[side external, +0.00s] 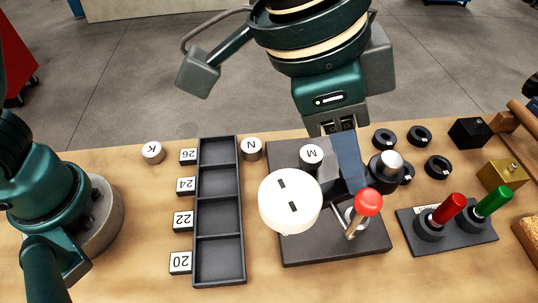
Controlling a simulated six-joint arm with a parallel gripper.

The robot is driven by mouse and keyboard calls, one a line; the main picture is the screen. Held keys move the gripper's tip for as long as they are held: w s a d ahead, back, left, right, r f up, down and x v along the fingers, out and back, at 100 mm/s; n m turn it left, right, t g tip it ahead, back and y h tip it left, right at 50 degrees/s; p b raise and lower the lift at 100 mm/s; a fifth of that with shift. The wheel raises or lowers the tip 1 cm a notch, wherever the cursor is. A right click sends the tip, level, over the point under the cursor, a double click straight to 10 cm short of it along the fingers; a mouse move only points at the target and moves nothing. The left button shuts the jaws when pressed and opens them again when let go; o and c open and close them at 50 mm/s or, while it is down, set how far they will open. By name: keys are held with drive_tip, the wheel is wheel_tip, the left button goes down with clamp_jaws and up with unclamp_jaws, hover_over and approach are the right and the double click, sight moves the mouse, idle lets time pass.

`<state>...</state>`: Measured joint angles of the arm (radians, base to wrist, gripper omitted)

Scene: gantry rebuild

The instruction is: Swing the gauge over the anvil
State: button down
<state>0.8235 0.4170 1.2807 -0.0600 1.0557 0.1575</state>
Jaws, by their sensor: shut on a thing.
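A white round disc with two dark marks, apparently the gauge (290,201), is over the left part of a dark base plate (290,247). A blue-grey upright piece (348,158) is beside it on the right. My gripper (338,128) points down at the top of this piece and is shut; its hold is partly hidden. A silver-topped black cylinder (386,167) stands to the right. I cannot tell whether it is the anvil. A silver cylinder marked M (311,155) is behind the disc. A red-knobbed lever (368,203) stands in front.
A four-compartment tray (218,239) is empty on the left, beside number tags. Cylinders marked K (153,152) and N (250,148) stand behind it. Several black rings (438,167) lie on the right. A dark stand (454,247) holds red and green handles.

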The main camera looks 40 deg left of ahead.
drive_tip(key=shift+w+a+r, duration=0.1)
drive_tip(key=shift+w+a, duration=0.05)
drive_tip(key=shift+w+a+m+g+h, duration=0.15)
drive_tip(key=shift+w+a+m+g, duration=0.35)
drive_tip(key=shift+m, duration=1.15)
drive_tip(key=shift+w+a+m+g+h, duration=0.1)
drive_tip(key=shift+w+a+m+g, duration=0.15)
drive_tip(key=shift+w+m+g, duration=0.95)
drive_tip(key=shift+w+a+m+g+h, duration=0.15)
drive_tip(key=shift+w+a+m+g, duration=0.15)
drive_tip(key=shift+m, duration=1.75)
drive_tip(key=shift+a+m, duration=0.1)
drive_tip(key=shift+m, duration=0.2)
drive_tip(key=c, duration=0.9)
unclamp_jaws()
drive_tip(key=shift+o, duration=0.2)
